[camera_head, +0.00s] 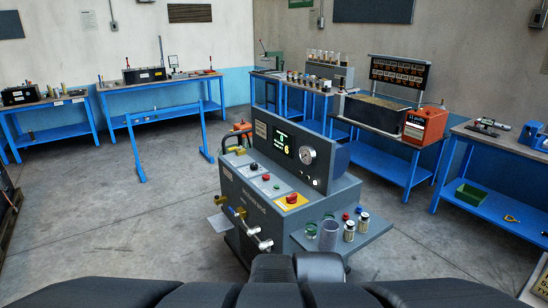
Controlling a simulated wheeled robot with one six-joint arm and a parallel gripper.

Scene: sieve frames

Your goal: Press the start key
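A grey machine (250,205) stands on the floor in the middle of the view. Its sloped top carries a control panel with small keys, one with a red top (266,177), and a larger red button (291,198) on a yellow plate. Which key is the start key I cannot tell; the labels are too small to read. Behind the keys is an upright panel with a lit display (282,141) and a round gauge (307,155). My gripper is not in view; only dark parts of my own body show along the bottom edge.
A side shelf (375,232) on the machine holds a clear cup (329,235) and small jars. Valves and pipe fittings (255,236) stick out of its front. Blue workbenches (165,85) line the walls. The floor left of the machine (125,215) is clear.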

